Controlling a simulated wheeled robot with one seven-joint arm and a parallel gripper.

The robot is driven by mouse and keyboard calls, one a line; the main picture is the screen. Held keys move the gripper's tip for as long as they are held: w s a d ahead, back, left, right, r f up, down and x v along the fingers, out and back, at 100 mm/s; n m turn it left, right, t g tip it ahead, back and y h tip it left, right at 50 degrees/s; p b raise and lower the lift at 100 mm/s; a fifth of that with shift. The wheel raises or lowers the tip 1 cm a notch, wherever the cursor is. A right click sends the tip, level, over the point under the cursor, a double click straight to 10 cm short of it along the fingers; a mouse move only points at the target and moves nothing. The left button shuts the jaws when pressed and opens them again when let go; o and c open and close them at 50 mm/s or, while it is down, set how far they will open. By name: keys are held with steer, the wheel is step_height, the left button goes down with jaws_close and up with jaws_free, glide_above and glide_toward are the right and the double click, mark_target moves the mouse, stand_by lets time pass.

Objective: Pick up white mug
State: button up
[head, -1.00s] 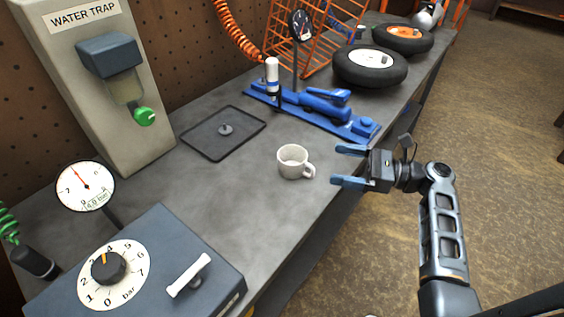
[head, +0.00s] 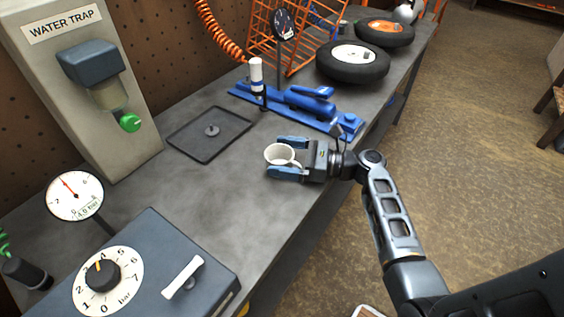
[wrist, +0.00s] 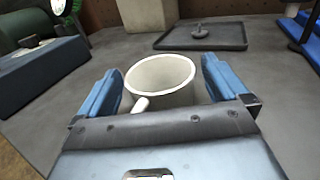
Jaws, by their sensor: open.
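The white mug (head: 279,154) stands upright on the grey workbench near its front edge, in the head view. My gripper (head: 288,157) is open, with its two blue fingers on either side of the mug. In the wrist view the mug (wrist: 163,77) sits between the fingers of my gripper (wrist: 161,88), with visible gaps at both sides. Its handle points toward the palm. The lower part of the mug is hidden by my gripper.
A black tray (head: 184,149) lies behind the mug. A blue pump-like tool (head: 305,103) lies to the right and back. The regulator box (head: 146,270) is at the front left. Bare bench (head: 215,195) lies left of the mug.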

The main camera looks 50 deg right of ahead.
steer(key=c, duration=1)
steer(key=shift+c, duration=0.4)
steer(key=shift+r, duration=0.15)
